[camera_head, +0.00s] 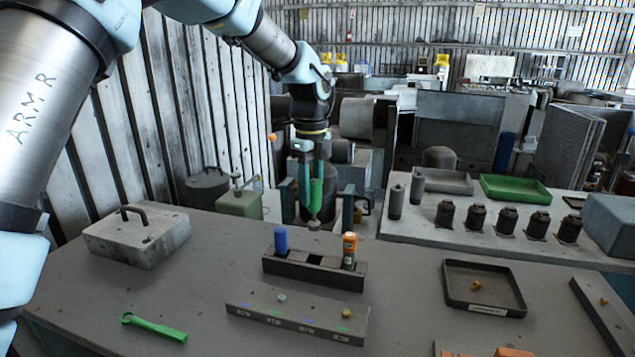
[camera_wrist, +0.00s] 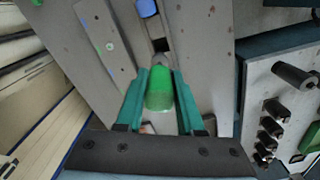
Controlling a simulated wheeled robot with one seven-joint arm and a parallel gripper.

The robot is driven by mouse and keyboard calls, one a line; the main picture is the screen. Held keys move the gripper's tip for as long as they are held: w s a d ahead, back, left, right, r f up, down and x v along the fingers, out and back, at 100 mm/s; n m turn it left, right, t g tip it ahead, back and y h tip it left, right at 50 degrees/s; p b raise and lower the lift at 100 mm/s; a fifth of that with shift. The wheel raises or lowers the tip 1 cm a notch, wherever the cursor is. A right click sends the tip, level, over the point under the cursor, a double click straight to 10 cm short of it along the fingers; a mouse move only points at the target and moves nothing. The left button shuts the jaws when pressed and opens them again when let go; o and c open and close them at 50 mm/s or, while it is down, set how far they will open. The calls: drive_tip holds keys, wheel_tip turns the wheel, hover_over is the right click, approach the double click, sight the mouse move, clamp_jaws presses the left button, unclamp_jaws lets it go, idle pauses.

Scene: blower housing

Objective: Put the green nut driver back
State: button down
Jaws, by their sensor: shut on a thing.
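The green nut driver (camera_head: 316,196) is held upright in my gripper (camera_head: 314,182), above the far side of the table and behind the rack. Its green handle (camera_wrist: 159,90) shows between the two teal fingers of my gripper (camera_wrist: 160,98) in the wrist view. The dark rack (camera_head: 316,279) holds a blue driver (camera_head: 281,240) at its left and an orange driver (camera_head: 349,250) at its right, with an empty slot between them. The blue driver also shows at the top of the wrist view (camera_wrist: 147,8). The driver's lower tip stands clear of the rack.
A labelled block with small fasteners (camera_head: 262,308) lies in front of the rack. A green wrench (camera_head: 154,327) lies front left, a grey box with a handle (camera_head: 140,243) back left. A black tray (camera_head: 455,300) is at right. Several black cylinders (camera_head: 507,220) stand behind.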

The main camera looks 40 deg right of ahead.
sight(312, 220)
drive_tip(key=shift+w+d+f, duration=0.1)
wheel_tip(312, 220, down, 6)
drive_tip(key=b, duration=0.5)
drive_tip(key=shift+f, duration=0.15)
drive_tip(key=shift+f+b, duration=0.4)
drive_tip(key=shift+f, duration=0.45)
drive_tip(key=shift+f+p, duration=0.15)
drive_tip(key=shift+p, duration=0.3)
drive_tip(key=shift+f, duration=0.1)
drive_tip(key=shift+f+b, duration=0.4)
drive_tip(key=shift+f, duration=0.5)
drive_tip(key=shift+f+b, duration=0.5)
drive_tip(key=shift+f, duration=0.65)
